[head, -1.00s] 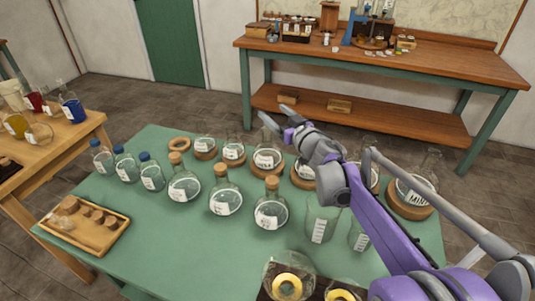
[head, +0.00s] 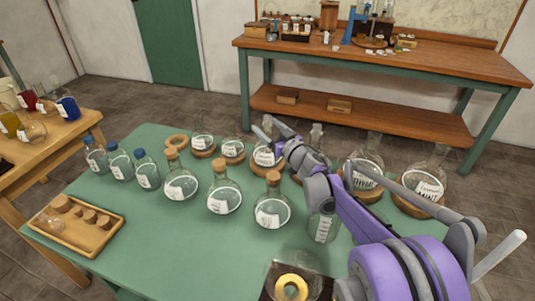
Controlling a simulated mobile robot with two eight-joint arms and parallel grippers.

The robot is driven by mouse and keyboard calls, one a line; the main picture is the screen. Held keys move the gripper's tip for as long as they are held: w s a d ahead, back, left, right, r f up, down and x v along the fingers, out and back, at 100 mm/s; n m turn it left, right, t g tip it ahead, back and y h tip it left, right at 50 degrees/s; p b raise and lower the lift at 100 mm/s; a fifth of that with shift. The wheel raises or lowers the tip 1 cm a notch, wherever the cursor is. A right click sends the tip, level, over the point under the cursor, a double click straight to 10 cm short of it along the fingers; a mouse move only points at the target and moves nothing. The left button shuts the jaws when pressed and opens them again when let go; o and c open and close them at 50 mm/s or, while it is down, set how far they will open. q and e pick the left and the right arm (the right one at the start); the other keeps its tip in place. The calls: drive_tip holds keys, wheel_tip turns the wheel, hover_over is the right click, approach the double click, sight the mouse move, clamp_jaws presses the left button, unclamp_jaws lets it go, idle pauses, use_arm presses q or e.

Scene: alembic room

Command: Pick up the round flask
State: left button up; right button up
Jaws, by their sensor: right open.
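Several clear round flasks with white labels stand on cork rings along the far side of the green table. One round flask (head: 264,157) is just below and in front of my right gripper (head: 265,127) in the picture. The gripper is open, with its fingers close to this flask's neck; I cannot tell whether they touch it. My arm hides part of the flasks behind it. Other round flasks on rings show to the left (head: 201,141) and to the right (head: 364,172). Which one the task means is not clear. My left gripper is out of view.
Cork-stoppered flasks (head: 220,198) stand in front of that row, with blue-capped bottles (head: 120,165) at left. An empty cork ring (head: 176,141) lies at the far edge. A wooden tray (head: 92,245) holds corks. The green table's front middle (head: 175,260) is clear.

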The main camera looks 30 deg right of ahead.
drive_tip(key=w, duration=0.3)
drive_tip(key=shift+w, duration=0.25)
clamp_jaws()
idle(1.2)
